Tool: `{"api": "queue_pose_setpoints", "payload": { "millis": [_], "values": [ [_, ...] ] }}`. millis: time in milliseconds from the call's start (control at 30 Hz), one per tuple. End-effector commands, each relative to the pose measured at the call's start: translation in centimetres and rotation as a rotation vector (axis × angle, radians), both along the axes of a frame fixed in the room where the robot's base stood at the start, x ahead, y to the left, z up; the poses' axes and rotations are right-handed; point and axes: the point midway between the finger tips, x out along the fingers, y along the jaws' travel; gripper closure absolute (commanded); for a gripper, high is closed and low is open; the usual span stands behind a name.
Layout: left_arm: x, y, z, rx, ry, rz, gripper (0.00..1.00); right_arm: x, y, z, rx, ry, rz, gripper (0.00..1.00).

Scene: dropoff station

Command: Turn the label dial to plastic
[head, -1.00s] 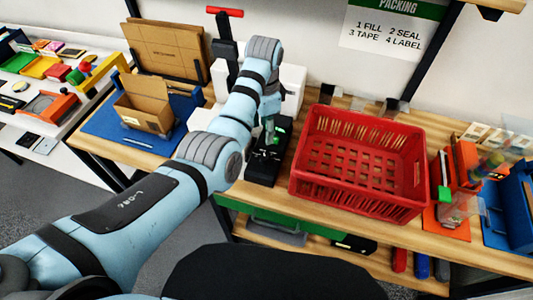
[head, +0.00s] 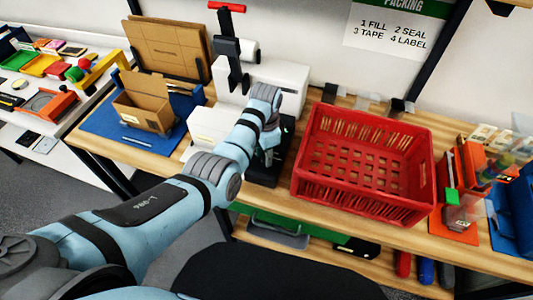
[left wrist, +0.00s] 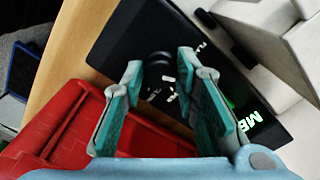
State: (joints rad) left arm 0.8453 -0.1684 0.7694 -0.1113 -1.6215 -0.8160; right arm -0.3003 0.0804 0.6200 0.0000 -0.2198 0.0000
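The label dial (left wrist: 158,68) is a dark round knob on a black label unit (left wrist: 115,45), with short white marks around it. In the left wrist view my left gripper (left wrist: 160,78) is open, with one teal-padded finger on either side of the dial. I cannot tell whether the pads touch it, or which mark it points to. Bright green lettering shows on the unit, partly cut off by a finger. In the head view the black unit (head: 262,174) stands on the bench, and my left arm hides most of its top. My right gripper is not in view.
A red crate (head: 300,185) stands close to the right of the unit. A white machine (head: 292,80) is behind it. An open cardboard box (head: 145,108) sits on a blue mat to the left. An orange stand (head: 455,225) is farther right.

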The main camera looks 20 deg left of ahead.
Motion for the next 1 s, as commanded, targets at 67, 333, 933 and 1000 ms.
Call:
{"api": "queue_pose_setpoints", "payload": {
  "millis": [67,333,933,1000],
  "values": [
    [0.0,0.0,0.0,0.000,0.000,0.000,0.93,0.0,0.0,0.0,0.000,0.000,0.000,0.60],
    [0.0,0.0,0.1,0.000,0.000,0.012,1.00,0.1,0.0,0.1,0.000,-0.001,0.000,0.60],
    [0.0,0.0,0.2,0.001,0.001,0.377,1.00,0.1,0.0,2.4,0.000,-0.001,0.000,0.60],
    [0.0,0.0,0.2,0.001,0.001,0.442,1.00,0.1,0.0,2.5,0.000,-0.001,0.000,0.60]
  ]
}}
